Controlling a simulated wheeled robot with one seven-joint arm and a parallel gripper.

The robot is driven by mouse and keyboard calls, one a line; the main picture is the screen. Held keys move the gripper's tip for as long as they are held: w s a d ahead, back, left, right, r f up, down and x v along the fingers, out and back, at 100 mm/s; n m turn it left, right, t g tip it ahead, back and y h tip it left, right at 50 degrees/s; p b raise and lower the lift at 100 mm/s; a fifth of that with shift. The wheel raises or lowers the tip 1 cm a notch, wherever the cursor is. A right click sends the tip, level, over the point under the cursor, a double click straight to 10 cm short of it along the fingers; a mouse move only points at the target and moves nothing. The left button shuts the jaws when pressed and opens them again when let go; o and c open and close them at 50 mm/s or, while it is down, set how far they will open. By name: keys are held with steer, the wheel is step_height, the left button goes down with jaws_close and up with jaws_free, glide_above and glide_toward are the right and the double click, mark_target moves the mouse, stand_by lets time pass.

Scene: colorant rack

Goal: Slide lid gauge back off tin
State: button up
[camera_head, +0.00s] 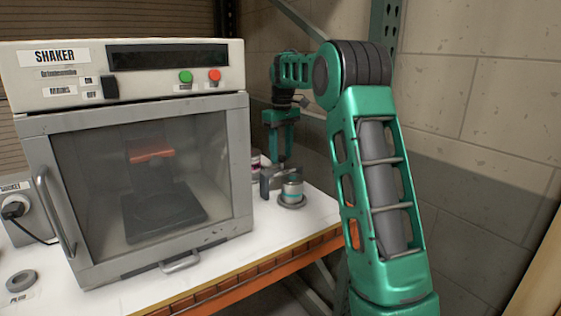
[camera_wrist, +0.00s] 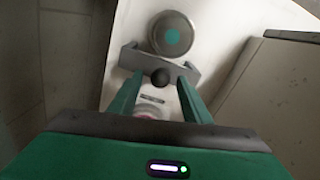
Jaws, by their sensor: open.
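The tin (camera_head: 292,190) is a small can with a teal band, on a round base at the bench's right end. From above in the wrist view, the tin (camera_wrist: 172,22) shows a round grey top with a teal dot. The lid gauge (camera_head: 266,184) is a grey bracket at the tin's left. In the wrist view the gauge (camera_wrist: 190,72) spans the tin's near edge, with a dark knob (camera_wrist: 160,77) at its middle. My gripper (camera_head: 281,158) points down above the gauge. Its open fingers (camera_wrist: 160,84) stand either side of the knob; contact cannot be told.
A shaker cabinet (camera_head: 130,72) fills the bench to the left. A tin with a reddish label (camera_head: 256,163) stands behind, partly hidden by it. A block wall (camera_head: 470,90) is at the right.

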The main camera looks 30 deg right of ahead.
steer(key=shift+f, duration=1.3)
steer(key=shift+c, duration=0.4)
jaws_close()
steer(key=shift+w+d, duration=0.1)
steer(key=shift+w, duration=0.9)
steer(key=shift+o, duration=0.4)
jaws_free()
steer(key=shift+w, duration=0.1)
steer(key=shift+r, duration=0.1)
